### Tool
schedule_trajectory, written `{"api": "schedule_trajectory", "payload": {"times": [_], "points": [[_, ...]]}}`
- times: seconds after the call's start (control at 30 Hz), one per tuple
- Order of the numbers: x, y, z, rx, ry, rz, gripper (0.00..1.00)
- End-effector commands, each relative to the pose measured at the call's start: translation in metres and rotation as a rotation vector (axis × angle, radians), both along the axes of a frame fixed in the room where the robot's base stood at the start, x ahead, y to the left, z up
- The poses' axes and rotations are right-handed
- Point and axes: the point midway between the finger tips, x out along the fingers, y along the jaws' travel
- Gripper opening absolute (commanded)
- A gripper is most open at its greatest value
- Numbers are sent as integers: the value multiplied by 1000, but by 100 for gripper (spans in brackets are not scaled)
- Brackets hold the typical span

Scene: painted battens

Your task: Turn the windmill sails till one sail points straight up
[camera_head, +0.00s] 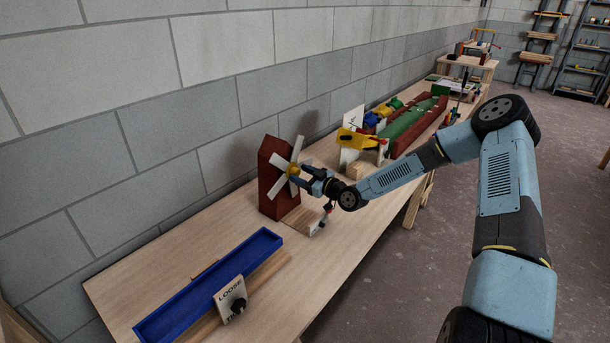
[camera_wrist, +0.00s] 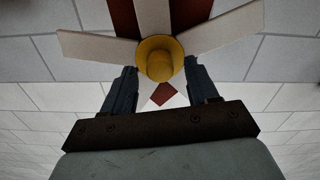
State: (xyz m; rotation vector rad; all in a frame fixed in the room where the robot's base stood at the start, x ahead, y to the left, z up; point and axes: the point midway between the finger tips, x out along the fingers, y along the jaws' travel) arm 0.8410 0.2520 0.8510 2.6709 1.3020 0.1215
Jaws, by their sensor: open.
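The windmill stands against the back of the bench, a dark red tower (camera_head: 274,190) with white sails (camera_head: 299,150) around a yellow hub (camera_head: 292,170). In the head view one sail points up with a slight lean to the right, one goes up-left and one down-left. My gripper (camera_head: 303,177) is open at the hub's right side and hides part of the lower right. In the wrist view the hub (camera_wrist: 160,58) lies between the open fingers; several sails (camera_wrist: 90,47) spread from it. I cannot tell whether the fingers touch anything.
A long blue tray (camera_head: 180,305) and a sign reading LOOSE with a black knob (camera_head: 238,305) are at the near end of the bench. Bare bench top (camera_head: 300,275) lies between.

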Motion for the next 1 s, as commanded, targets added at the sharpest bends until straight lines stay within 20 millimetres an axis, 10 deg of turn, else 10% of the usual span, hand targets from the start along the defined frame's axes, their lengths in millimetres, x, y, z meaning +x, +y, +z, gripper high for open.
{"api": "schedule_trajectory", "payload": {"times": [0.47, 1.0], "points": [[7, 9, 0, 1, -1, 0, 59], [7, 9, 0, 0, 1, 1, 7]]}}
